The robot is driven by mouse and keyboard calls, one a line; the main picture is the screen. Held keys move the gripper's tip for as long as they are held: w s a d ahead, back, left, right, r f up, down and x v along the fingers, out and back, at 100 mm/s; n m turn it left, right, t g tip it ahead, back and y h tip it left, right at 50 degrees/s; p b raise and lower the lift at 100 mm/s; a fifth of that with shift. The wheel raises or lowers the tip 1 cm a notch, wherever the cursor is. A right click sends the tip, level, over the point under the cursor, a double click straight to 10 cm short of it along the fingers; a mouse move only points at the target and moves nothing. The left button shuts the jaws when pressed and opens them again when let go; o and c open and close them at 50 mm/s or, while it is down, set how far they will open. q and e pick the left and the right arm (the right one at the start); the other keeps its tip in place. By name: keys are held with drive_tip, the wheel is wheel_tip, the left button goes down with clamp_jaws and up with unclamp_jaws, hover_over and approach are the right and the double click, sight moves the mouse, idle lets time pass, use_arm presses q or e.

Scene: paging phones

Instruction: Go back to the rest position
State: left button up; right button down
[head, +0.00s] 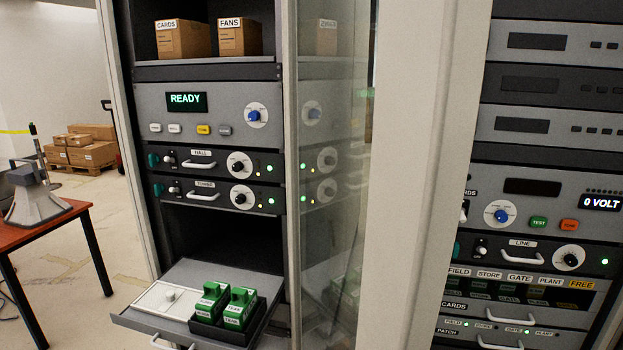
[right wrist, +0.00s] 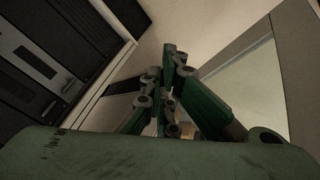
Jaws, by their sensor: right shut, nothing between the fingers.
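My right gripper (right wrist: 170,75) shows in the right wrist view, with its green fingers drawn together and nothing between them. It is apart from the dark panels (right wrist: 55,60) at the left of that view. Neither gripper shows in the head view, and my left gripper is in no frame. In the head view the left rack (head: 205,100) has a lit READY display (head: 186,101). Below it, a pulled-out drawer (head: 160,302) holds green modules (head: 240,307) in a black tray.
A glass door (head: 335,190) stands open beside the left rack. A second rack (head: 545,150) is on the right, past a pale post (head: 425,150). A wooden table (head: 60,222) with a grey horn-like device (head: 38,200) is at left. Boxes (head: 92,153) sit on a pallet behind.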

drive_tip(key=s+f+m+g+b, duration=0.1)
drive_tip(key=s+f, duration=0.4)
drive_tip(key=s, duration=0.6)
drive_tip(key=s+f+m+g, duration=0.2)
drive_tip(key=s+f, duration=0.3)
drive_tip(key=s, duration=0.6)
drive_tip(key=s+f+m+g+b, duration=0.1)
drive_tip(key=s+f, duration=0.3)
drive_tip(key=s, duration=0.7)
drive_tip(key=shift+a+f+m+g+b, duration=0.2)
drive_tip(key=shift+f+m+g+b, duration=0.15)
drive_tip(key=shift+g, duration=0.35)
